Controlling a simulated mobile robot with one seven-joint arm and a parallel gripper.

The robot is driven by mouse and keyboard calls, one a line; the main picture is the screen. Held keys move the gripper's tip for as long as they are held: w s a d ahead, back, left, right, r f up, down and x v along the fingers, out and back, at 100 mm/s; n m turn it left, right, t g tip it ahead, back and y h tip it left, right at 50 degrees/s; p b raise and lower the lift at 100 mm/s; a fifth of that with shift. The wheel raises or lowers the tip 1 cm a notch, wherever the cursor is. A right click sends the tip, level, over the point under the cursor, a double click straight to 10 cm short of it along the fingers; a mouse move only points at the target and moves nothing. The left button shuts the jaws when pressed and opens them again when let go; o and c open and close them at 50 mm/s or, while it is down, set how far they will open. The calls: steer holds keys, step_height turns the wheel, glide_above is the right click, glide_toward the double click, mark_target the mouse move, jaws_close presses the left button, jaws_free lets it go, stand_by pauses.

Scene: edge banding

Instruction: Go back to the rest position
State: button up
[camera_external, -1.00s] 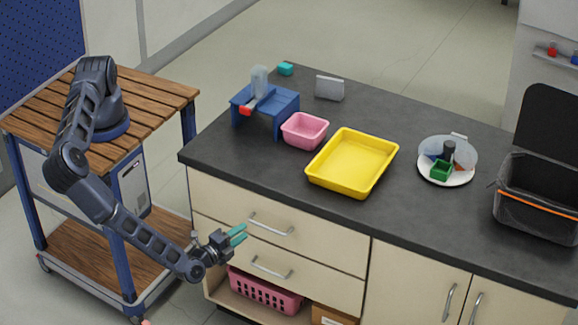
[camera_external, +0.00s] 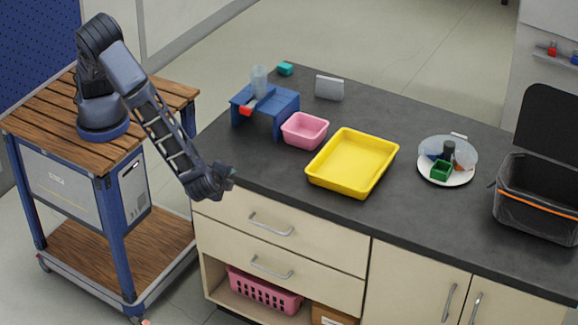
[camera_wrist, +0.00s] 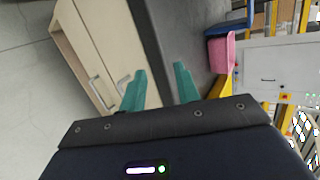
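My gripper (camera_external: 230,172) is beside the near left edge of the dark counter (camera_external: 400,222) in the external view, above the upper drawer (camera_external: 262,230). In the wrist view my gripper (camera_wrist: 160,88) shows two teal fingers spread apart with nothing between them. Both drawers look shut. My arm stretches from the wooden cart (camera_external: 165,92) across the gap to the counter's front.
On the counter stand a blue stand (camera_external: 283,102) with a clear cup, a pink bin (camera_external: 304,130), a yellow tray (camera_external: 322,182) and a white plate (camera_external: 455,181). A black bin (camera_external: 535,220) is at the right. A pink basket (camera_external: 262,291) sits on the open lower shelf.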

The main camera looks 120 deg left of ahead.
steer(key=s+a+r+t+h, duration=0.1)
steer(key=s+r+h, duration=0.2)
steer(key=s+r, duration=0.35)
steer(key=s+a+r+h, duration=0.2)
steer(key=s+r+h, duration=0.1)
steer(key=r, duration=0.7)
steer(key=s+a+r+t+h, duration=0.15)
steer(key=s+r, duration=0.25)
steer(key=r, duration=0.4)
steer(key=s+r+t+h, duration=0.1)
steer(key=s+r+t, duration=0.1)
steer(key=s+r, duration=0.3)
steer(key=s+r+t+h, duration=0.2)
steer(key=s+r, duration=0.4)
steer(key=s, duration=0.8)
steer(key=shift+s, duration=0.15)
